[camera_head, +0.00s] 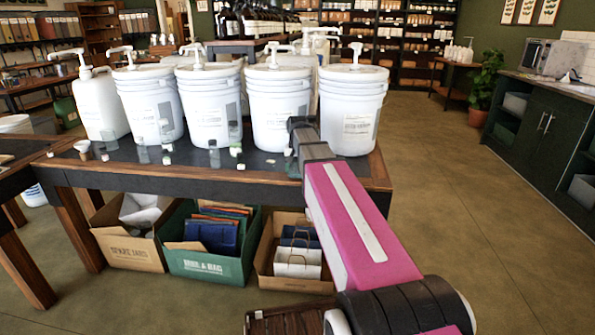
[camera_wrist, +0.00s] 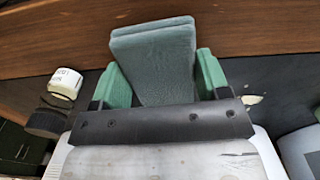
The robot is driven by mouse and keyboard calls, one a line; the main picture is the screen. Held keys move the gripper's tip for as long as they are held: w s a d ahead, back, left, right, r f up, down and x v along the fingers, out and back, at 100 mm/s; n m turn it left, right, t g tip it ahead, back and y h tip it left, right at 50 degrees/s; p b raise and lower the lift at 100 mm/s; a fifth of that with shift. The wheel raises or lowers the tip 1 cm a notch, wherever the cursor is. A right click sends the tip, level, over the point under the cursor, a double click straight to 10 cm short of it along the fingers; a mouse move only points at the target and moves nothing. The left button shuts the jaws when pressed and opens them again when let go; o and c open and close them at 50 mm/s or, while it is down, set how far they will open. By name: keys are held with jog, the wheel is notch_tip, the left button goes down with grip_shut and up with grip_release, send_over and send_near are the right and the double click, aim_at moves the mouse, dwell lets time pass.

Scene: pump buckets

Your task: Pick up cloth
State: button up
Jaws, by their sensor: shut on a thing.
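The cloth (camera_wrist: 155,60) is a folded grey-green pad in the wrist view. My gripper (camera_wrist: 162,78) has green fingers on either side of it and is shut on it. The cloth sticks out past the fingers, over or near the table's wooden edge. I cannot tell whether it touches the table top. In the head view my gripper (camera_head: 293,163) is at the front edge of the table, in front of the buckets. My own arm mostly hides it there, and the cloth is not clear in that view.
White pump buckets (camera_head: 357,105) stand in a row on the dark table (camera_head: 190,178). Several small bottles (camera_head: 214,153) stand before them. A small labelled jar (camera_wrist: 65,83) is left of my gripper. Boxes (camera_head: 210,262) sit under the table. Floor at right is clear.

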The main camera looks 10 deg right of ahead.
jog(key=shift+r, duration=0.45)
notch_tip(320, 180, up, 3)
jog(key=shift+r, duration=0.2)
jog(key=s+a+r, duration=0.5)
jog(key=a+r, duration=0.1)
jog(key=a, duration=0.4)
jog(key=shift+a+r, duration=0.25)
jog(key=shift+r, duration=0.1)
